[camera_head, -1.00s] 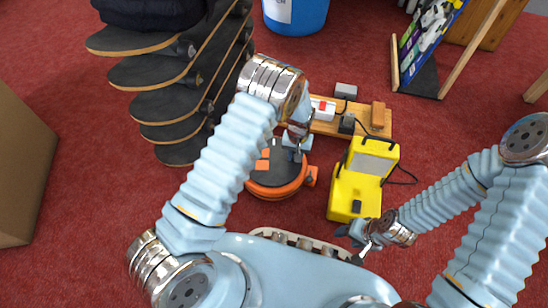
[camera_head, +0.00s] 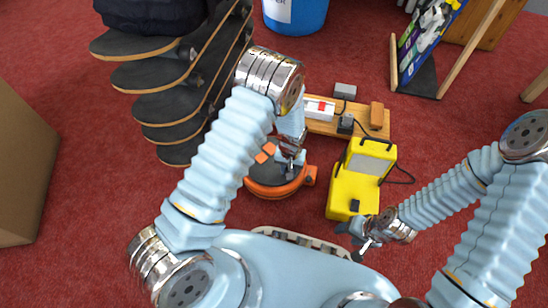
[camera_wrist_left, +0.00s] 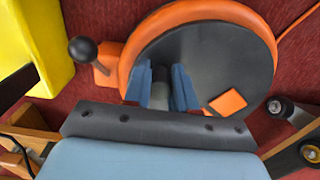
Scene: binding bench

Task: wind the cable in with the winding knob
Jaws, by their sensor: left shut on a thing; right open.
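The cable reel (camera_head: 270,191) is a round orange drum with a dark disc on top and orange patches; it lies on the red floor. It also shows in the left wrist view (camera_wrist_left: 240,60). My left gripper (camera_wrist_left: 162,85) is over the disc, its blue fingers shut on a grey upright post, which looks like the winding knob (camera_wrist_left: 160,96); the fingers hide part of it. A thin orange strand (camera_wrist_left: 298,22), perhaps the cable, runs from the reel's edge to the upper right. My right gripper (camera_head: 356,241) is open and empty, near the yellow lamp's lower end.
A yellow work lamp (camera_head: 344,193) stands right of the reel. Behind is a wooden board (camera_head: 323,126) with sockets and a switch. Stacked skateboards (camera_head: 170,134) stand at the left back, a cardboard box (camera_head: 18,165) at the far left. A black ball-ended lever (camera_wrist_left: 83,49) juts from the reel's side.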

